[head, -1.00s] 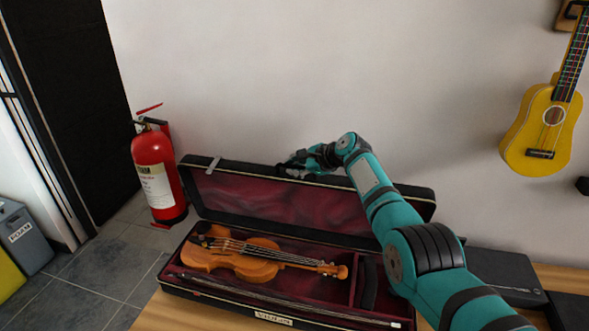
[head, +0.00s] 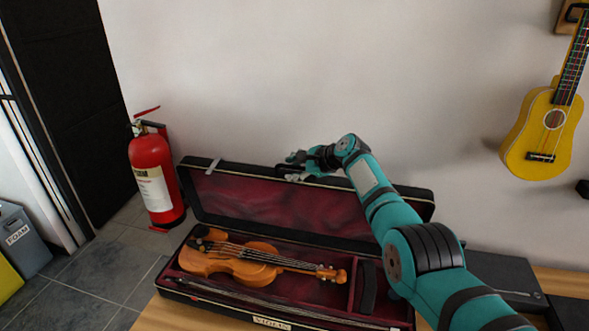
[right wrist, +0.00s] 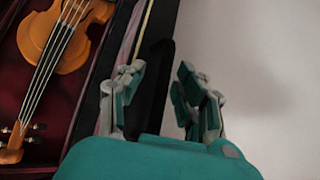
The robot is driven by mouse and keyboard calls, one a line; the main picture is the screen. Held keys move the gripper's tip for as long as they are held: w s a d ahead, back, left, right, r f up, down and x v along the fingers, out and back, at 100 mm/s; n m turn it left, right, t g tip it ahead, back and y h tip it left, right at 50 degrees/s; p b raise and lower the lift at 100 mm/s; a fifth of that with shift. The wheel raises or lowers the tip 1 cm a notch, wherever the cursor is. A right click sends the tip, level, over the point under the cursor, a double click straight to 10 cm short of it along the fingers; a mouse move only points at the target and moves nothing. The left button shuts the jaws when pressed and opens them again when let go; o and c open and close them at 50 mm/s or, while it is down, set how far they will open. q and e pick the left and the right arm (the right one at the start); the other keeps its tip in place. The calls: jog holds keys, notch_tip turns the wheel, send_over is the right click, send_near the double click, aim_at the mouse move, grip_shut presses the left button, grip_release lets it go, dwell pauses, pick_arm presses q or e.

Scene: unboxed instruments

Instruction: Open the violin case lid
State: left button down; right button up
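The black violin case (head: 288,317) lies on the wooden table with its lid (head: 290,210) raised, its dark red lining facing me. The lid stands steeply up near the wall. A brown violin (head: 225,262) and a bow lie in the lower half. My right gripper (head: 292,167) is at the lid's top edge, left of its middle. In the right wrist view, the fingers of this gripper (right wrist: 160,100) are apart, with the black lid edge (right wrist: 155,60) seen between them. I cannot tell whether they touch it. My left gripper is not in view.
A red fire extinguisher (head: 152,175) stands left of the case. A yellow ukulele (head: 540,130) hangs on the wall at right. A dark flat case (head: 505,278) lies on the table right of the violin case. The wall is close behind the lid.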

jog(key=shift+s+d+r, duration=0.2)
jog(key=shift+d, duration=0.05)
jog(key=v, duration=1.1)
jog(key=shift+s, duration=0.1)
